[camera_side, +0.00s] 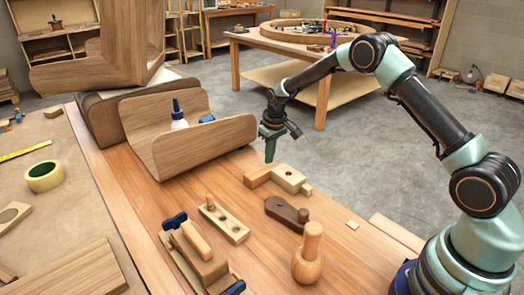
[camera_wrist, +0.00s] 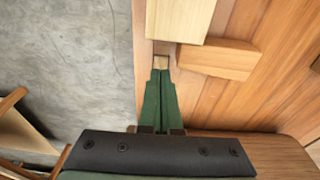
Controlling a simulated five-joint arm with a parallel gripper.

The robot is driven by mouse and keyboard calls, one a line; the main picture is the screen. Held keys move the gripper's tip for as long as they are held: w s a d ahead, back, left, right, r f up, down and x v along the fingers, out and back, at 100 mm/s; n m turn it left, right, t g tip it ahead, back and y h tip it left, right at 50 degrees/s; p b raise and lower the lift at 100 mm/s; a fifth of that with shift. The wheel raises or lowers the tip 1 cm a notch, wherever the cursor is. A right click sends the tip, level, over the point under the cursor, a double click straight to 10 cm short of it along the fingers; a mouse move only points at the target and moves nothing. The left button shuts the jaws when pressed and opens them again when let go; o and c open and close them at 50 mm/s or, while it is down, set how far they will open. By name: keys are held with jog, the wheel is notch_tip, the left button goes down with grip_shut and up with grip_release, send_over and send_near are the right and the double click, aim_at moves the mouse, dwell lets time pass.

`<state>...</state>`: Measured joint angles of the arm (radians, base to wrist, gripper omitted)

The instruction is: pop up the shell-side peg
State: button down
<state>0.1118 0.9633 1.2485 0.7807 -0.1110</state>
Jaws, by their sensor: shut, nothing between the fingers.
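My gripper (camera_side: 270,158) points down with its green fingers shut and empty, at the back end of the block group on the bench. In the wrist view its closed fingertips (camera_wrist: 160,74) are right at a small square wooden peg end (camera_wrist: 160,62); I cannot tell whether they touch it. This peg end is at the shell-facing end of a pale wooden block (camera_wrist: 180,16). The pale block (camera_side: 288,179) shows a dark hole on top and another stub (camera_side: 308,190) at its opposite end. A browner block (camera_wrist: 218,60) lies beside it. The bent wooden shell (camera_side: 190,145) stands behind left.
A wooden mallet (camera_side: 309,262), a dark block with a knob (camera_side: 287,212), a pale holed block (camera_side: 224,222) and a wooden tool with blue ends (camera_side: 200,258) lie nearer on the bench. The bench edge is close to my gripper.

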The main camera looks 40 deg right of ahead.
jog(key=shift+f, duration=0.95)
jog(key=shift+r, duration=0.1)
dwell(0.4)
notch_tip(320, 180, up, 8)
dwell(1.2)
dwell(0.7)
jog(key=s+a+r+t, duration=0.1)
jog(key=s+a+r, duration=0.1)
jog(key=s+r, duration=0.4)
jog(key=s+a+r+t, duration=0.15)
jog(key=s+r, duration=0.25)
jog(key=r, duration=0.5)
jog(key=s+a+r+t, duration=0.1)
jog(key=s+a, duration=0.1)
jog(key=s, duration=1.4)
jog(key=shift+s+a+r, duration=0.25)
jog(key=shift+a+r, duration=0.1)
jog(key=shift+r, duration=0.05)
